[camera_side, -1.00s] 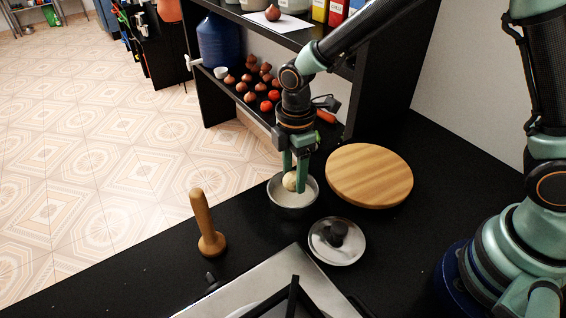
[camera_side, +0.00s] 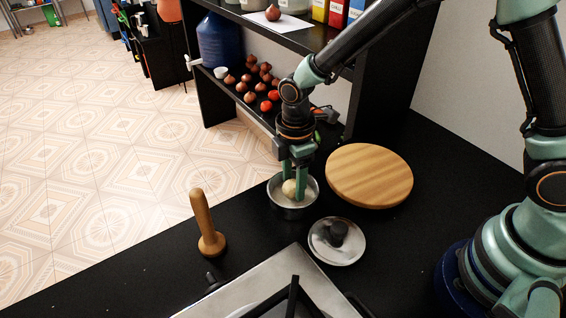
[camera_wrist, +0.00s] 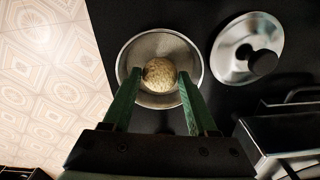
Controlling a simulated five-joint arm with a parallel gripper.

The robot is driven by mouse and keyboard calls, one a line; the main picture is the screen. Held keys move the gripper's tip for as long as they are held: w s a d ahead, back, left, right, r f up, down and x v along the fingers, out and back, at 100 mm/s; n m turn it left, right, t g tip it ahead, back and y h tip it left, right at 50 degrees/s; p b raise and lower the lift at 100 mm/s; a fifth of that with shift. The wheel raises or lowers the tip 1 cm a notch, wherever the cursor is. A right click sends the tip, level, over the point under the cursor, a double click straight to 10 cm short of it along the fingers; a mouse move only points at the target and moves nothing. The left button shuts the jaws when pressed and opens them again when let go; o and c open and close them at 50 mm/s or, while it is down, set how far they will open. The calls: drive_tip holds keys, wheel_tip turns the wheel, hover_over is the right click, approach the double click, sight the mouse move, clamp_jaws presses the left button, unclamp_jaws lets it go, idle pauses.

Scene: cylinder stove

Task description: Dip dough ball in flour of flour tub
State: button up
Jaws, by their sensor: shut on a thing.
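The dough ball (camera_side: 289,188) is pale and round and sits between the fingers of my gripper (camera_side: 294,186), which is shut on it. The flour tub (camera_side: 293,210) is a round metal bowl with pale flour inside. My fingertips and the ball are inside its rim. In the wrist view, the dough ball (camera_wrist: 159,75) is between my gripper's (camera_wrist: 162,82) green fingers, over the middle of the flour tub (camera_wrist: 129,56). The ball looks low, at or close to the flour; I cannot tell whether it touches.
A round wooden board (camera_side: 369,175) lies right of the tub. A metal lid with a dark knob (camera_side: 337,242) lies in front of it. A wooden pestle-like tool (camera_side: 206,224) stands at left. A stove (camera_side: 262,288) is at the front. Shelves with onions and tomatoes (camera_side: 258,88) stand behind.

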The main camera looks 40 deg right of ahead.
sight(293, 189)
drive_tip(key=shift+f, duration=0.6)
idle(1.4)
drive_tip(key=shift+r, duration=3.55)
